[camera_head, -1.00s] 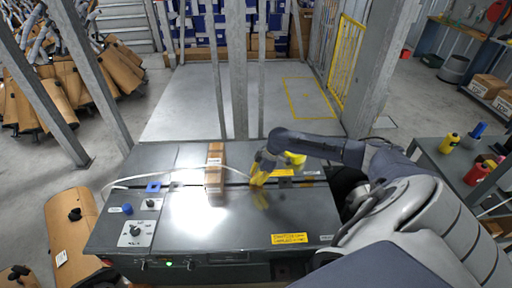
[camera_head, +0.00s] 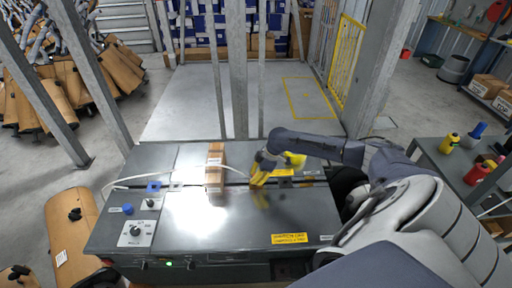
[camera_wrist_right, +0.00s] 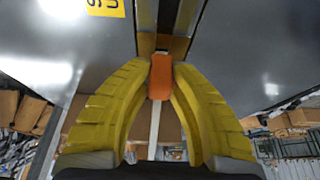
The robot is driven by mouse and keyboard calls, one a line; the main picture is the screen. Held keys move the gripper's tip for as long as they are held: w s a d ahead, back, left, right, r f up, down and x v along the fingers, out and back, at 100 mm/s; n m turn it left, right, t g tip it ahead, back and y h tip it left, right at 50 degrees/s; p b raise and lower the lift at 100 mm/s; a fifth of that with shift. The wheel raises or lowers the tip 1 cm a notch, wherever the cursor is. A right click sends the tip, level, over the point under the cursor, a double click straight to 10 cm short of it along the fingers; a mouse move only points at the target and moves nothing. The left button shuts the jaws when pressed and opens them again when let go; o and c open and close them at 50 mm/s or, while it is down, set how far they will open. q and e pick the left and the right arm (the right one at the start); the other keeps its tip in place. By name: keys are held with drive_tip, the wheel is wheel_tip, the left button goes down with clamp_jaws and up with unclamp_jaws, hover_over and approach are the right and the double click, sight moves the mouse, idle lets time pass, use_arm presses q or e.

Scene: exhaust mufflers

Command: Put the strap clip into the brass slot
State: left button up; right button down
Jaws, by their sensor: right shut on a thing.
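My right gripper (camera_head: 258,178) is over the right part of the dark machine table, beside the table's long groove. In the right wrist view its yellow fingers (camera_wrist_right: 160,78) are closed on the orange strap clip (camera_wrist_right: 160,82). A pale strap (camera_wrist_right: 155,125) hangs from the clip between the fingers. The brass slot (camera_wrist_right: 178,46) is a brownish metal piece in the groove just beyond the fingertips. The clip's far end is close to it; I cannot tell whether they touch. In the head view the clip is too small to make out. My left gripper is out of view.
A brown carton (camera_head: 215,168) stands across the groove, left of my right gripper. The pale strap (camera_head: 125,184) arcs out at the table's left. Control knobs (camera_head: 135,231) sit at the front left. Steel posts (camera_head: 237,70) stand behind. The table's front middle is clear.

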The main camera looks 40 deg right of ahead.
drive_tip(key=shift+f, duration=0.35)
drive_tip(key=c, duration=1.2)
unclamp_jaws()
drive_tip(key=v, duration=1.2)
